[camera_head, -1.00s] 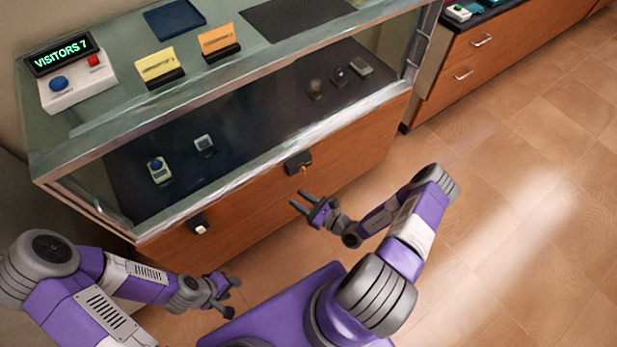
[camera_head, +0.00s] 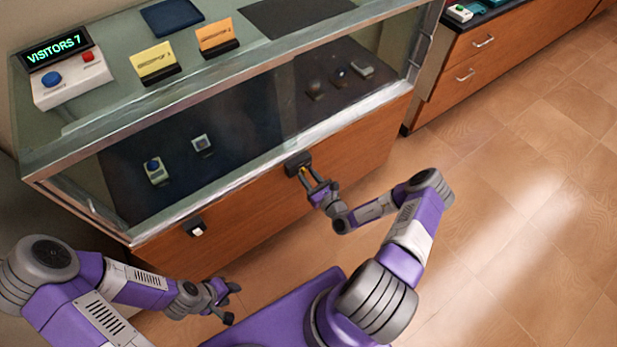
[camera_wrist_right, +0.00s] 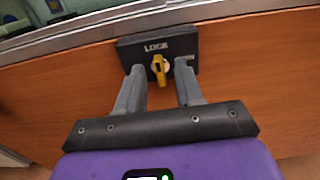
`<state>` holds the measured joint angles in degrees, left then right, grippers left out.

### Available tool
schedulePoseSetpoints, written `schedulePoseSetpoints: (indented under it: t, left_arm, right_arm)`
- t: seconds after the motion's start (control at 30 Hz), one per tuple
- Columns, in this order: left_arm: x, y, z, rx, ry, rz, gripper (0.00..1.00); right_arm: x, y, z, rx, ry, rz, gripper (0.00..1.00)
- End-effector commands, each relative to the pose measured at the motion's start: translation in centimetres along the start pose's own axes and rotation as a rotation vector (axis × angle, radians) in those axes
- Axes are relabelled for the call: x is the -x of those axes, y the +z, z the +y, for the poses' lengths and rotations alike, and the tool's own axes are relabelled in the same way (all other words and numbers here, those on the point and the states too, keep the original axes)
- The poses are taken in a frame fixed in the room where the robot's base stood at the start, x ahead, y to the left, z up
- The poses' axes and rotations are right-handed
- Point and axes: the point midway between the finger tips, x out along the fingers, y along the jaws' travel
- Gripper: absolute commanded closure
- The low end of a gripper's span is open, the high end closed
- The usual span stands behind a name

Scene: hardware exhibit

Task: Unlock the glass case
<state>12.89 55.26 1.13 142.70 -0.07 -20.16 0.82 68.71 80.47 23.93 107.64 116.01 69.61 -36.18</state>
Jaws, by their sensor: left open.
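The glass case (camera_head: 95,160) has a wooden front and a glass top. A black lock (camera_head: 297,160) is fixed to the wooden front below the glass. In the right wrist view the lock (camera_wrist_right: 185,46) reads "LOCK" and a yellow key (camera_wrist_right: 158,68) stands in it. My right gripper (camera_head: 311,177) is at the lock. Its fingers (camera_wrist_right: 159,82) lie on either side of the key, with gaps visible, so it is open around the key. My left gripper (camera_head: 228,300) is open and empty, low in front of the case and away from it.
Small devices stand inside the case. A "VISITORS 7" counter (camera_head: 62,72) and two cards stand on top. A wooden drawer unit (camera_head: 490,60) is at right. Floor at right is clear.

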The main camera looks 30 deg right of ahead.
Motion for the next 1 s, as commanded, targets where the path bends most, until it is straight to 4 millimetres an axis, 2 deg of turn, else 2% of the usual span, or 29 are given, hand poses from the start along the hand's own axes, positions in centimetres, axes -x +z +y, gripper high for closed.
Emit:
schedulePoseSetpoints:
  t: [0.1,0.33,0.73,1.0]
  left_arm:
    - [0.0,0.0,0.0,0.000,0.000,0.000,0.57]
    - [0.0,0.0,0.0,0.000,0.000,0.000,0.57]
    - [0.2,0.0,0.1,0.000,0.000,0.000,0.57]
    - [1.2,0.1,0.5,0.000,0.000,0.000,0.57]
  right_arm:
    - [0.0,0.0,0.0,0.000,0.000,0.000,0.64]
    - [0.0,0.0,0.0,0.000,0.001,-0.001,0.99]
    - [0.0,0.1,0.0,-0.026,0.001,-0.001,1.00]
    - [0.1,0.2,0.0,-0.169,0.001,-0.001,1.00]
